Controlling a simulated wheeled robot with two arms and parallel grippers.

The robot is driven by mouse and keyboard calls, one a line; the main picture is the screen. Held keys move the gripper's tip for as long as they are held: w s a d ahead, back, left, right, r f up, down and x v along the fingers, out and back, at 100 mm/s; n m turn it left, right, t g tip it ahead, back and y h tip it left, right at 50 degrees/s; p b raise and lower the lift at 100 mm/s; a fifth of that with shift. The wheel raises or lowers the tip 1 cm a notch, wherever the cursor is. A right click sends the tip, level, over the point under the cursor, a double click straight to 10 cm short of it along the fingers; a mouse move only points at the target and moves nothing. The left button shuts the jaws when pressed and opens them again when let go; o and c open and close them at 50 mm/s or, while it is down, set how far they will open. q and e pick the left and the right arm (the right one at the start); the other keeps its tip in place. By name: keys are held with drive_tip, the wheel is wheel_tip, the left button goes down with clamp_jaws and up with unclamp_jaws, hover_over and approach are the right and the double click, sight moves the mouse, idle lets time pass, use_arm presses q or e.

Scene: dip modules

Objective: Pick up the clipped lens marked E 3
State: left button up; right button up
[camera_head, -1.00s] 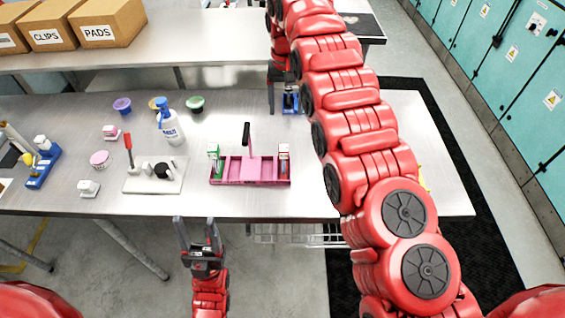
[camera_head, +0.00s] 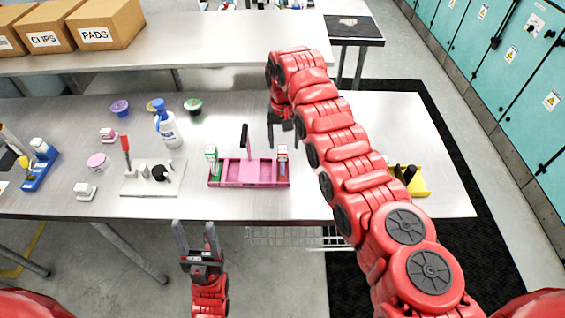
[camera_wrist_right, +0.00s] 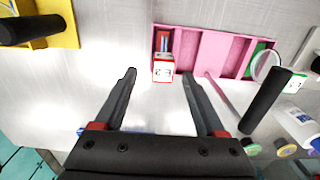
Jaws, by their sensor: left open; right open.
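The clipped lens marked E 3 shows in the right wrist view as a white tag with red lettering (camera_wrist_right: 163,71) and a red-edged, bluish part behind it. It stands in an end compartment of the pink tray (camera_wrist_right: 221,50). In the head view the lens (camera_head: 282,158) is at the tray's right end. My right gripper (camera_head: 285,136) is open and empty, above the table on the far side of the tray's right end. In the wrist view its fingertips (camera_wrist_right: 158,75) appear on either side of the tag, apart from it. My left gripper (camera_head: 196,226) is open and empty in front of the table edge.
A green clipped lens (camera_head: 212,157) sits at the tray's left end. A dark upright handle (camera_head: 244,138) rises from the tray's middle. A yellow block (camera_head: 415,182) stands to the right, a white board (camera_head: 150,188) and spray bottle (camera_head: 168,128) to the left.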

sight(282, 149)
drive_tip(key=f, duration=0.1)
drive_tip(key=f+p, duration=0.1)
drive_tip(key=f, duration=0.1)
drive_tip(key=shift+a+f, duration=0.3)
drive_tip(key=shift+f, duration=0.05)
drive_tip(key=shift+w+d+f, duration=0.1)
drive_tip(key=shift+f, duration=0.35)
clamp_jaws()
